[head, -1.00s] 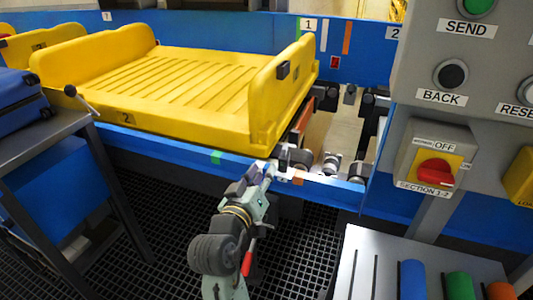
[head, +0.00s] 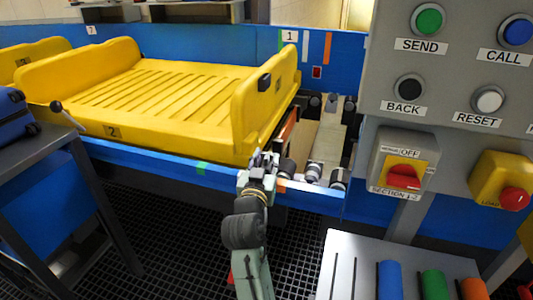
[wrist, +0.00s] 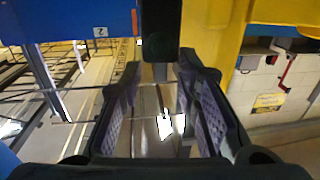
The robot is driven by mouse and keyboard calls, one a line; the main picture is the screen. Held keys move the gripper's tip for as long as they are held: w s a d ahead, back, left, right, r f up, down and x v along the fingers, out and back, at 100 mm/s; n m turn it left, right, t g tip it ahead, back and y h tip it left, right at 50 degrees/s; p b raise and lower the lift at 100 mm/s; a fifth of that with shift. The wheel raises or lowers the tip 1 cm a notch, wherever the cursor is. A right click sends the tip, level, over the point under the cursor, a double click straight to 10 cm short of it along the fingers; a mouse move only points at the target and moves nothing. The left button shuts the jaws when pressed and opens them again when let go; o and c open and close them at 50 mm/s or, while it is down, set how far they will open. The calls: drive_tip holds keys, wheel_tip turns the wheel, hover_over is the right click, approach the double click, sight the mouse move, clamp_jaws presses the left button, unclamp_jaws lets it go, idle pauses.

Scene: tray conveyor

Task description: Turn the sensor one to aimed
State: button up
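My gripper (head: 263,160) is at the near blue rail, beside the front right corner of the yellow tray. In the wrist view its two padded fingers (wrist: 163,120) stand apart with nothing clearly held between them. A black block with a round mark (wrist: 158,30) shows at the top middle of the wrist view, ahead of the fingers. I cannot tell whether it is sensor one. A plate marked 1 (head: 290,36) is on the far blue rail. No sensor can be clearly identified in the head view, and its aim cannot be read.
The yellow tray (head: 112,130), marked 2, sits on the conveyor. Rollers (head: 313,172) show right of it. A grey control panel (head: 455,85) and a red section switch (head: 403,176) stand at the right. A table with a blue case (head: 12,115) is at the left.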

drive_tip(key=shift+w+d, duration=0.15)
drive_tip(key=shift+w, duration=0.8)
clamp_jaws()
drive_tip(key=shift+d, duration=0.1)
